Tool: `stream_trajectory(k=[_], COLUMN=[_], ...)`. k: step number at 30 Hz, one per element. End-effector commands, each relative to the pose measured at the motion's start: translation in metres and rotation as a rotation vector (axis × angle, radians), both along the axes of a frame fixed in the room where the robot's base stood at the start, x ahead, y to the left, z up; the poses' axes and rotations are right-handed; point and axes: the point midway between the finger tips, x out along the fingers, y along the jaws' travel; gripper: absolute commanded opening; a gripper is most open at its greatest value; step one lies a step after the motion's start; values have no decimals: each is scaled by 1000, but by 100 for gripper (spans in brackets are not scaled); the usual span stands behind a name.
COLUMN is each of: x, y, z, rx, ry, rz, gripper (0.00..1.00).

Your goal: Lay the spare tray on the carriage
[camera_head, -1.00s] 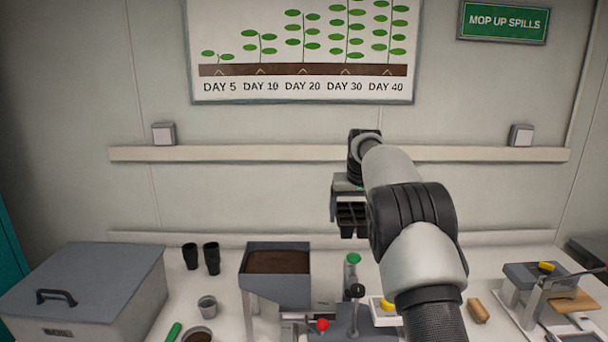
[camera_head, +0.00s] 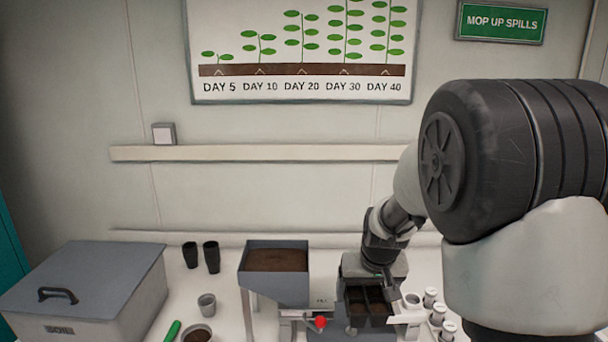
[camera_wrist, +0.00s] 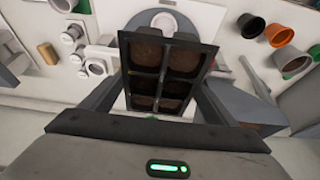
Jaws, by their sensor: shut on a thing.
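The spare tray (camera_wrist: 166,38) is black with several cells that look brown inside. My gripper (camera_wrist: 158,103) is shut on it, with one finger along each side in the wrist view. In the head view the tray (camera_head: 368,308) hangs below my gripper (camera_head: 374,284), just right of the soil hopper. It is over the bench equipment there. The carriage is hidden or cannot be made out under the tray, and I cannot tell whether the tray touches anything below it.
A grey soil hopper (camera_head: 275,285) with a red knob (camera_head: 320,322) stands close left of the tray. Small white jars (camera_head: 437,312) stand close right. A lidded grey bin (camera_head: 85,285) and black pots (camera_head: 211,257) are farther left. The wall rail (camera_head: 250,153) is behind.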

Motion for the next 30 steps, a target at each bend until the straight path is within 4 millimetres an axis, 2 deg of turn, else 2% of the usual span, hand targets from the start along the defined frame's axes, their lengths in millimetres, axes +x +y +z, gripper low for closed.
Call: stream_trajectory(k=[1, 7, 9, 16, 30], x=[-15, -60, -59, -58, -59], y=[1, 2, 2, 2, 3], z=[-4, -18, -35, -56, -58], rx=[0, 0, -1, 0, -1], ry=[0, 2, 1, 2, 3], rz=[2, 8, 7, 6, 4], gripper=[46, 46, 46, 46, 46])
